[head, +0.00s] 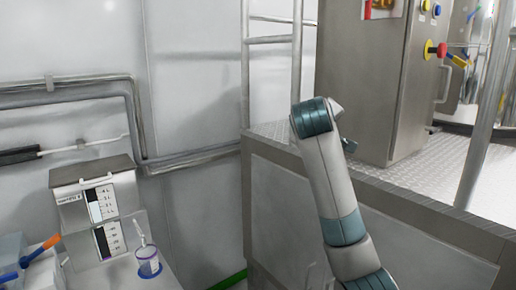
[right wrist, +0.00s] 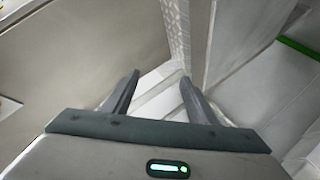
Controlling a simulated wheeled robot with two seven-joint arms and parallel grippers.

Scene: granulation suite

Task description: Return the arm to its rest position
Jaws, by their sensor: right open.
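My right arm rises from the lower right of the head view, with its upper teal joint in front of the raised metal platform. Its gripper is mostly hidden behind the arm there; only a small dark part shows beside it. In the right wrist view my right gripper (right wrist: 160,77) is open, its two dark fingers apart with nothing between them. My left gripper is not in view.
The platform (head: 400,205) has a textured metal top and carries a steel cabinet (head: 363,80) and metal rails (head: 484,120). Pipes (head: 65,92) run along the wall.

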